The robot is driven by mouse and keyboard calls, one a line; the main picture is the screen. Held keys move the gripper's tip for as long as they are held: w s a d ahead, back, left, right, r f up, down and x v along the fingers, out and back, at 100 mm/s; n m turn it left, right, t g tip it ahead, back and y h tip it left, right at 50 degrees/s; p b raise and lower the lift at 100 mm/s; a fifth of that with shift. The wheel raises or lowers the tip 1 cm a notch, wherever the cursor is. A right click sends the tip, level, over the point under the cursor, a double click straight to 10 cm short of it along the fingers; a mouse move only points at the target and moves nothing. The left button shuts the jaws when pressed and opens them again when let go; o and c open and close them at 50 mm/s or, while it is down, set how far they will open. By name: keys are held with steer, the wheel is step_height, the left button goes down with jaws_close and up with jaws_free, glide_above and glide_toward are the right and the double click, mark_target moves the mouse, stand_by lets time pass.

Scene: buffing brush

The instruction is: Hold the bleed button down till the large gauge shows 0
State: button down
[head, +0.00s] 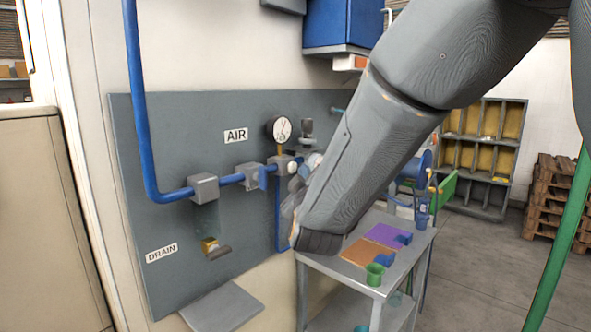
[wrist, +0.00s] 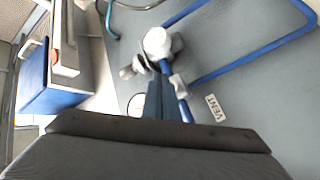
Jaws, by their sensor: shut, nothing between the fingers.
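A round white gauge (head: 281,128) stands above the blue pipe on the grey wall panel. Its dial is too small to read. In the wrist view a pale disc (wrist: 137,103), perhaps this gauge, shows partly behind my fingers. My gripper (wrist: 159,82) is shut and empty, its fingers pointing at the panel fittings. A round white knob on a grey body (wrist: 158,42) lies beyond the fingertips; I cannot tell whether it is the bleed button, or whether the fingertips touch anything. In the head view my arm hides much of the gripper and the fittings beside it.
A brass drain fitting (head: 211,247) sits low. A blue box (head: 340,22) hangs above.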

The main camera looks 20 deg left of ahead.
steer(key=shift+a, duration=0.1)
stand_by(0.6)
steer(key=shift+w+a, duration=0.2)
steer(key=shift+a, duration=0.1)
steer(key=shift+w+a, duration=0.2)
steer(key=shift+a, duration=0.3)
stand_by(0.8)
steer(key=shift+d, duration=0.1)
stand_by(3.5)
steer(key=shift+s+d, duration=0.35)
steer(key=shift+d, duration=0.45)
steer(key=shift+d, duration=0.1)
steer(key=d, duration=0.1)
steer(key=s+d, duration=0.1)
steer(key=d, duration=0.1)
steer(key=s+d, duration=0.1)
steer(key=shift+d, duration=0.2)
steer(key=shift+w, duration=0.1)
